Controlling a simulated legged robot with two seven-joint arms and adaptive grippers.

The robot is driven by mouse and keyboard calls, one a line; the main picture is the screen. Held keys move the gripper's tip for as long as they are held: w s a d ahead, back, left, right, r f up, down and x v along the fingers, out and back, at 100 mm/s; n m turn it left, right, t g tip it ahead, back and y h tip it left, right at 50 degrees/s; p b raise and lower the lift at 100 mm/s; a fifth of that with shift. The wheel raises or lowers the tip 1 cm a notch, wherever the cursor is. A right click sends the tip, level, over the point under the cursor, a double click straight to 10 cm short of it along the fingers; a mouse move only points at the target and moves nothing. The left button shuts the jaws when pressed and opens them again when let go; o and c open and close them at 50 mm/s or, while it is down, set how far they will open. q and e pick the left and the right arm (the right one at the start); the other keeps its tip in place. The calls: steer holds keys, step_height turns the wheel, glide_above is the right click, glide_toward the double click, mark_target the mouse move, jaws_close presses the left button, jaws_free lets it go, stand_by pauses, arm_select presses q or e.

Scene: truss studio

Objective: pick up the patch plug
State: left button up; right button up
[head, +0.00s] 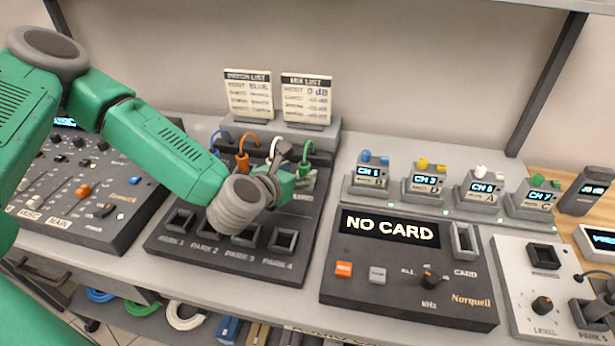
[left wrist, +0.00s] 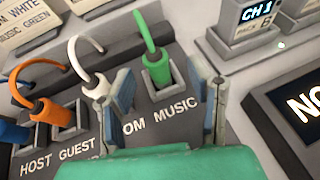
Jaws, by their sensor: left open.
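Several patch plugs stand in sockets along the back of the patch panel (head: 225,270). In the left wrist view the green plug (left wrist: 159,72) sits upright in the MUSIC socket. The white plug (left wrist: 97,86), orange plug (left wrist: 52,112) and blue plug (left wrist: 14,131) stand to its left. My left gripper (left wrist: 165,92) is open, its fingers pointing at the panel with the green plug seen between them; I cannot tell whether they touch it. In the head view my left gripper (head: 292,170) partly covers the plugs. My right gripper is out of view.
PARK sockets along the panel front are empty. Label cards (head: 248,95) stand behind the plugs. To the right are the NO CARD unit (head: 400,285) and several channel modules (head: 370,177). A mixer (head: 95,205) is at the left.

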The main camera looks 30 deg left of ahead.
mark_target(300, 169)
arm_select(q)
steer(key=w+f, duration=0.1)
steer(key=w+a+f, duration=0.1)
steer(key=w, duration=0.1)
steer(key=shift+w, duration=0.25)
steer(key=shift+w+f, duration=0.2)
steer(key=shift+w, duration=0.2)
steer(key=shift+d+r, duration=0.15)
steer(key=shift+d, duration=0.3)
steer(key=c, duration=0.6)
jaws_close()
steer(key=shift+s+a, duration=0.1)
steer(key=shift+a, duration=0.25)
